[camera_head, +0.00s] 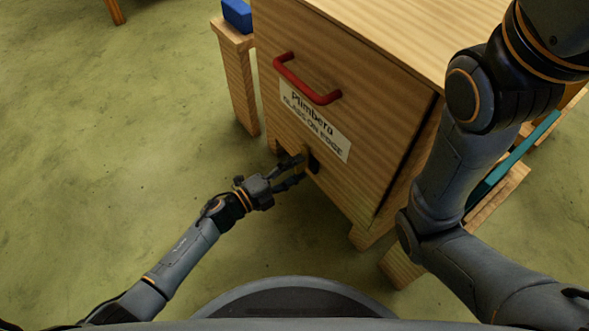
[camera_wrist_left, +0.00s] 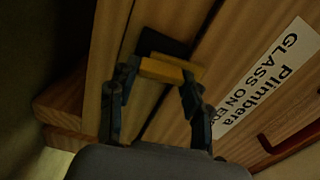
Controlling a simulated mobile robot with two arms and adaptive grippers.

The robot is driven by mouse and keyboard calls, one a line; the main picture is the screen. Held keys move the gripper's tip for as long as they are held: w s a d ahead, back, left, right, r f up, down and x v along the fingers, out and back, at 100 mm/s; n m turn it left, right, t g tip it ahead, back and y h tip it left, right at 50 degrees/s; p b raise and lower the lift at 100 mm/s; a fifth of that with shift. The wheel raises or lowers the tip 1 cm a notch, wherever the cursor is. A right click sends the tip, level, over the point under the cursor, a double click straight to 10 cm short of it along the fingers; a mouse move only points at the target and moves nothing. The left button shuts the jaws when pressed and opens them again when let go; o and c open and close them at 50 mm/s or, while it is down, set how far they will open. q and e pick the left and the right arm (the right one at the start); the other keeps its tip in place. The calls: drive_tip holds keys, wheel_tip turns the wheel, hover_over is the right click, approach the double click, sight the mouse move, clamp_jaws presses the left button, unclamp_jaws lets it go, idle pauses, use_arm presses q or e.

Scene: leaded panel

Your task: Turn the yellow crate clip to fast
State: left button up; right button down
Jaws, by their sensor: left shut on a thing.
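The yellow crate clip (camera_wrist_left: 163,69) is a short yellow bar low on the front of the wooden crate (camera_head: 392,165), in front of a dark plate (camera_wrist_left: 160,44). In the left wrist view it lies slantwise between the two fingers of my left gripper (camera_wrist_left: 160,84), which is shut on it. In the head view my left gripper (camera_head: 294,170) reaches the crate's lower front, below the label, and mostly hides the clip. My right arm crosses the right side of the head view; its gripper is out of view.
The crate front bears a red handle (camera_head: 305,82) and a white label (camera_head: 314,118) reading "Plimbera GLASS ON EDGE". A wooden stand (camera_head: 238,85) with a blue block (camera_head: 237,15) is behind left. The green floor (camera_head: 120,130) at left is clear.

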use_arm(q)
drive_tip(key=shift+f+m, duration=0.1)
drive_tip(key=shift+m, duration=0.5)
drive_tip(key=o, duration=1.2)
drive_tip(key=shift+c, duration=0.2)
drive_tip(key=v, duration=1.2)
